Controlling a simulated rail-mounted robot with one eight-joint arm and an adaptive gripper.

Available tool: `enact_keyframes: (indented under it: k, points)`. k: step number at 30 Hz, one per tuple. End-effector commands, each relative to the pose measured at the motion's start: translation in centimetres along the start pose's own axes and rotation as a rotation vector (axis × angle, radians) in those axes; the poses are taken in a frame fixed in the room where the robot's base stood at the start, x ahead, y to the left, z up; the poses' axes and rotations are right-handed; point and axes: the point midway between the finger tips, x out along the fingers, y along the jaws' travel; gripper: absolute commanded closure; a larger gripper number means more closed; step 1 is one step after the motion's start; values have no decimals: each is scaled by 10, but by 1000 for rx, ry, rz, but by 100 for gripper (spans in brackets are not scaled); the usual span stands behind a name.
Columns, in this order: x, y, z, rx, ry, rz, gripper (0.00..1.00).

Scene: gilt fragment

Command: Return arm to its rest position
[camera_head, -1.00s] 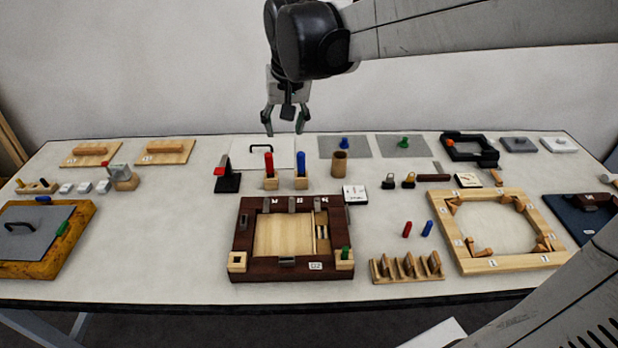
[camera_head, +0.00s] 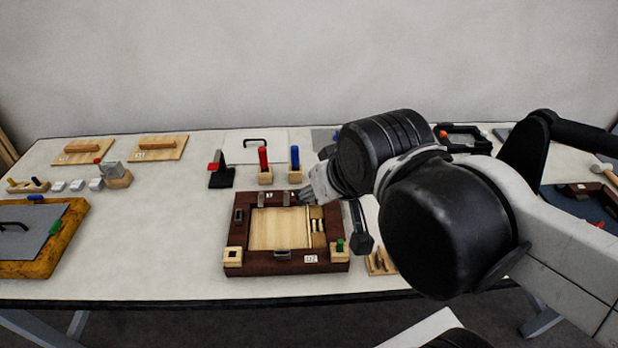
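My arm crosses the right half of the head view, its dark joints large and close to the camera. The visible part of my gripper (camera_head: 323,186) shows as grey metal at the left end of the arm, over the right side of the dark wooden frame box (camera_head: 290,265). A dark grey link or finger hangs just right of that box. The fingertips are partly hidden or hard to make out, so I cannot tell how far they are apart. I see nothing held.
The white table (camera_head: 150,240) is bare at centre left. A yellow-framed board (camera_head: 22,268) lies at the left edge. Red (camera_head: 263,158) and blue (camera_head: 295,157) pegs stand in wooden blocks behind the box. My arm hides much of the table's right side.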

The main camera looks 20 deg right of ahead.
Motion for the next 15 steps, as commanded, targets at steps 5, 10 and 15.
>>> enact_keyframes:
  k: [5,10,15]
  points:
    - [0,0,1,-2,4,0,59]
    - [0,0,1,-2,3,0,59]
    - [11,0,9,-2,3,0,59]
